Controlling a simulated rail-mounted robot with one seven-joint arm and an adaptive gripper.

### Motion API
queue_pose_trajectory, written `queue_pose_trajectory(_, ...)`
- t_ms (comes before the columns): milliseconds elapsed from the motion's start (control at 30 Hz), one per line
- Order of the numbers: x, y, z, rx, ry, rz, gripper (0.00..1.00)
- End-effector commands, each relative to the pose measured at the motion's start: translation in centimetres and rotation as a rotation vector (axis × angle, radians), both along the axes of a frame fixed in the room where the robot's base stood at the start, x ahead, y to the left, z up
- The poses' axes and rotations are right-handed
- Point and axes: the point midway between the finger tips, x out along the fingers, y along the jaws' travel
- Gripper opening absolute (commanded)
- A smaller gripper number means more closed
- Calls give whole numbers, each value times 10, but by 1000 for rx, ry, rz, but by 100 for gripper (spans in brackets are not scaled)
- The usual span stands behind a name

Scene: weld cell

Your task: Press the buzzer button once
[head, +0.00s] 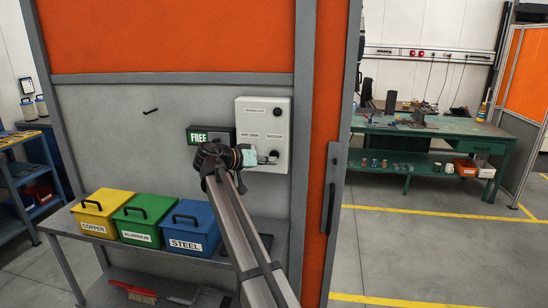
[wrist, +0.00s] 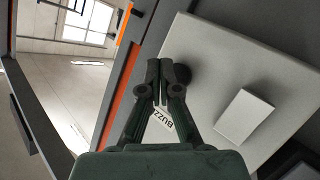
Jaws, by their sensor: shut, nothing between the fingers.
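A pale control box (head: 263,108) is mounted on the grey wall panel; its face (wrist: 215,60) fills much of the wrist view. A dark round button (wrist: 183,74) sits on that face just beside my fingertips, partly covered by them. A label beginning "BUZZ" (wrist: 164,122) shows partly behind my fingers. In the head view, a dark round part (head: 273,154) is low on the box by my fingertips, and another (head: 277,112) is at its upper right. My gripper (wrist: 162,68) is shut and empty, its fingers together at the box. I cannot tell whether they touch the button.
A green "FREE" sign (head: 198,138) is left of the box. A raised pale block (wrist: 243,115) is on the box face. Yellow (head: 100,211), green (head: 145,219) and blue (head: 190,228) bins stand on the shelf below. An orange door edge with a handle (head: 330,190) is at right.

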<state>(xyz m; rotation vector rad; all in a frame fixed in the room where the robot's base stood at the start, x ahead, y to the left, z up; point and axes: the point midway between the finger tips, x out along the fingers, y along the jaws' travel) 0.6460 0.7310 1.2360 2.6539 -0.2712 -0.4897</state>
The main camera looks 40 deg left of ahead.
Motion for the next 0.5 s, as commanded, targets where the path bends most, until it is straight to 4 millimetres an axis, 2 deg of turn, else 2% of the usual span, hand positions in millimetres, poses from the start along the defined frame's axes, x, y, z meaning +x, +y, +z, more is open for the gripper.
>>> queue_pose_trajectory(500,-38,-20,0,0,0,0,0)
